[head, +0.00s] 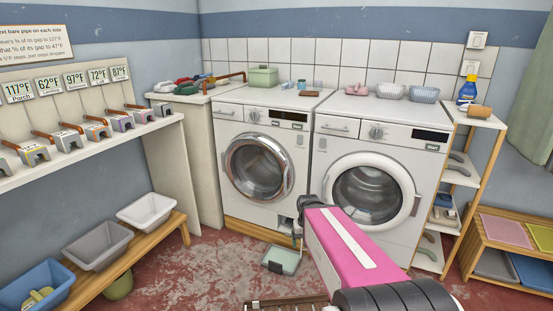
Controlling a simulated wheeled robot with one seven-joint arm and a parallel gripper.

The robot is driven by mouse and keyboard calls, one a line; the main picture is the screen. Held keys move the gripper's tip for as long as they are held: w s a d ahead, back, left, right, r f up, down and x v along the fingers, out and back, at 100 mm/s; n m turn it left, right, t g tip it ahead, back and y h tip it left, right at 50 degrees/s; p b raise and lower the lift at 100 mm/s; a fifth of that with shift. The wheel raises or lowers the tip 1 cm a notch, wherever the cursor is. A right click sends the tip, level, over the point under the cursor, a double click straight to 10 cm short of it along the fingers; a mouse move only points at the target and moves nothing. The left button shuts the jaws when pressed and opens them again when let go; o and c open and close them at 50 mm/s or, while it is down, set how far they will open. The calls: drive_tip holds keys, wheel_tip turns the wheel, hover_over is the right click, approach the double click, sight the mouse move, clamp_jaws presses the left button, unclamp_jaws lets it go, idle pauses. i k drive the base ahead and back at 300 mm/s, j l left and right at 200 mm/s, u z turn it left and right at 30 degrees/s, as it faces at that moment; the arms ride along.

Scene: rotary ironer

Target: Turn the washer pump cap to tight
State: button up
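The left front-loading machine (252,180) has a chrome-ringed round door. Low on its front right is a small dark opening (287,224), which looks like the pump compartment. The pump cap itself cannot be made out; it is too small or hidden. My gripper (300,218) is a dark shape at the end of my pink arm, in front of the left machine's lower right corner, close to that opening. Its fingers are small and partly merge with the dark background, so I cannot tell whether they are open, shut or touching anything.
A pale green shallow tray (281,261) lies on the floor below the opening. The right machine (370,185) has a white-ringed door. A bench with tubs (103,245) is at left, a narrow shelf (462,185) at right. The red floor in front is mostly clear.

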sight(289, 221)
drive_tip(key=l+z, duration=0.45)
drive_tip(key=k+l+z, duration=0.1)
drive_tip(key=l+z, duration=0.15)
drive_tip(key=z, duration=0.15)
